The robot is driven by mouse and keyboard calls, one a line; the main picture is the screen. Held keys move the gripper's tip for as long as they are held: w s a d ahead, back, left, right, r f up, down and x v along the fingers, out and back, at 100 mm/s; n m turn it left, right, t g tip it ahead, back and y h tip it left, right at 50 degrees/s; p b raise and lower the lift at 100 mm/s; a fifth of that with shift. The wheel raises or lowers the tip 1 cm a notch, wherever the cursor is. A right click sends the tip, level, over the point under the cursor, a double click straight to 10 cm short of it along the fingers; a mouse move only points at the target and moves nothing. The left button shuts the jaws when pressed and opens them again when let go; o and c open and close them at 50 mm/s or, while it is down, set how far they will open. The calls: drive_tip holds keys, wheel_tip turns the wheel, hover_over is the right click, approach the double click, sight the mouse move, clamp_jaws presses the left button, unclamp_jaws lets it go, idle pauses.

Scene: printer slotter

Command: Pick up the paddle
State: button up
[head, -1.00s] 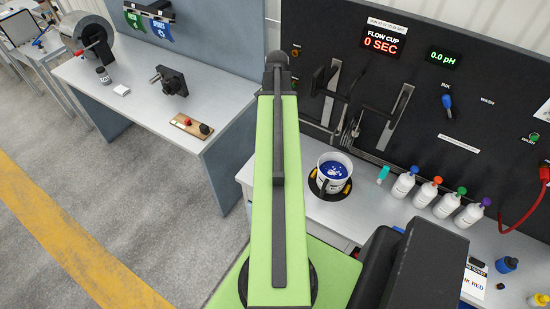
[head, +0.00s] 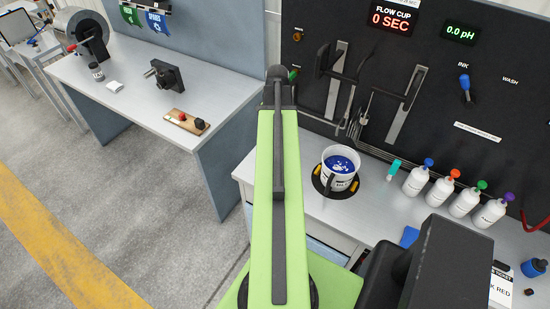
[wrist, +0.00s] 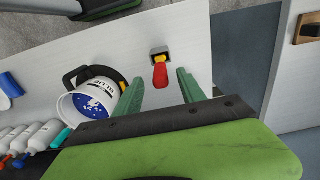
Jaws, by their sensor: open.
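A small red-handled piece (wrist: 160,76), with yellow at its top, sits by a small dark block on the pale bench in the wrist view; it may be the paddle, though its shape is hard to make out. My gripper (wrist: 160,78) is open, its two green fingers apart on either side of the red piece in the picture. I cannot tell how far above it they are. Nothing is held. In the head view my own arm covers that part of the bench, and the fingers do not show.
A white bucket of blue ink (head: 341,165) stands in a dark ring, also in the wrist view (wrist: 88,104). Several capped bottles (head: 418,178) stand to its right. A black panel (head: 440,100) rises behind. A second bench (head: 140,90) stands left across a gap.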

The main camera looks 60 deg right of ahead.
wheel_tip(320, 180, down, 4)
drive_tip(key=b, duration=0.2)
drive_tip(key=shift+d+b, duration=0.1)
drive_tip(key=shift+b, duration=0.3)
drive_tip(key=shift+r, duration=0.2)
clamp_jaws()
